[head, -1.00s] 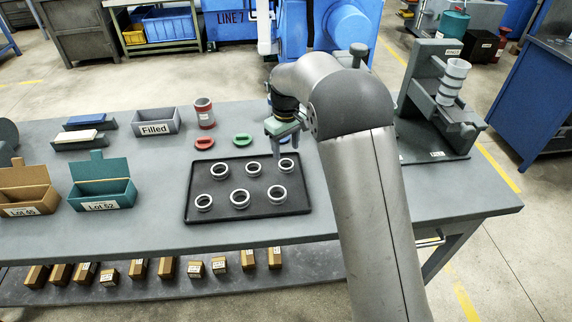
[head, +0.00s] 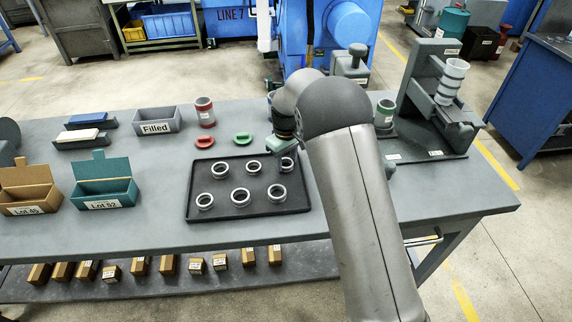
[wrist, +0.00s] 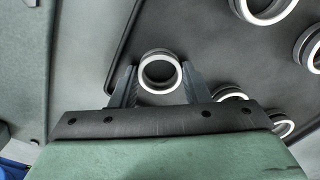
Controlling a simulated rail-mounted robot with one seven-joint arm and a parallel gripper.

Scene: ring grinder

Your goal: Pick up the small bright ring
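Several bright metal rings stand in two rows on a black tray (head: 262,181); I cannot tell from size which one is the small one. My gripper (head: 286,157) is over the tray's back right corner and partly covers the ring (head: 289,163) there. In the wrist view, my gripper (wrist: 159,84) has its two fingers apart, one on each side of a ring (wrist: 160,88). A small gap shows at the left finger; the right finger is very close to the ring, and contact is unclear. The ring still appears to rest on the tray.
A red ring (head: 205,142) and a green ring (head: 243,138) lie behind the tray, near a red-banded cup (head: 204,112). A grey "Filled" bin (head: 157,121) and a teal Lot 52 box (head: 104,188) stand left. A grey fixture (head: 436,95) stands right.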

